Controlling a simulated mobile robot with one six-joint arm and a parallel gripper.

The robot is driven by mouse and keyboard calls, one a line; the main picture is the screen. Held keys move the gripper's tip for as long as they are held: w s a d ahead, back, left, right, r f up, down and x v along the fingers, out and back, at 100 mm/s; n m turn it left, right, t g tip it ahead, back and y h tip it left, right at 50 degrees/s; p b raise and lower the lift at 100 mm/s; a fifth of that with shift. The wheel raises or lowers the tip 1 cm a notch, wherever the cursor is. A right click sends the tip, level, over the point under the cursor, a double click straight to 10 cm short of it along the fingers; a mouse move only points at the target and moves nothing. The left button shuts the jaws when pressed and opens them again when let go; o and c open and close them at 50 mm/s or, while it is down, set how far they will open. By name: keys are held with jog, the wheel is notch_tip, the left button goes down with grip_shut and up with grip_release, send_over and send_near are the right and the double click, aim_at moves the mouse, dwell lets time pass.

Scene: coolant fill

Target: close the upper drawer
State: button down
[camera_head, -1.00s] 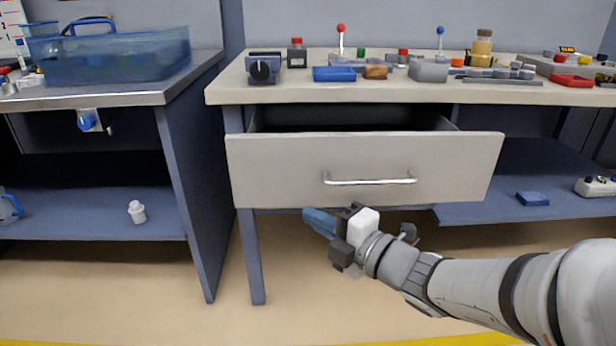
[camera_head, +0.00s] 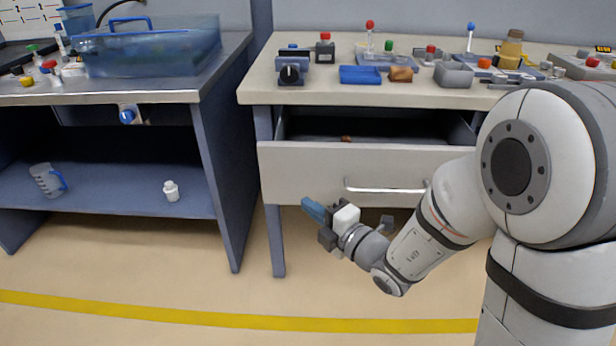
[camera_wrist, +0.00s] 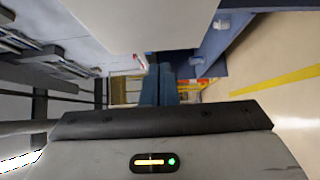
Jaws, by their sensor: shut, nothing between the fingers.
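The upper drawer (camera_head: 300,174) under the right bench is pulled open. Its pale front stands out from the bench, and the dark inside shows behind it with a small brown item (camera_head: 346,139) in it. My gripper (camera_head: 314,210) is shut and empty, at the lower left part of the drawer front in the head view. Its blue fingers also show in the wrist view (camera_wrist: 158,88), near a pale panel. I cannot tell whether they touch the drawer.
A left bench (camera_head: 150,92) holds a clear blue tank (camera_head: 150,48). Open floor lies in front.

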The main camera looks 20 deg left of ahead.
aim_at(294, 182)
jog(key=w+a, duration=0.1)
jog(key=w+a+b, duration=0.1)
jog(key=w+b, duration=0.1)
jog(key=w, duration=0.1)
jog(key=shift+a+f, duration=0.1)
jog(key=shift+a, duration=0.3)
jog(key=shift+w+a, duration=0.2)
jog(key=shift+w, duration=0.45)
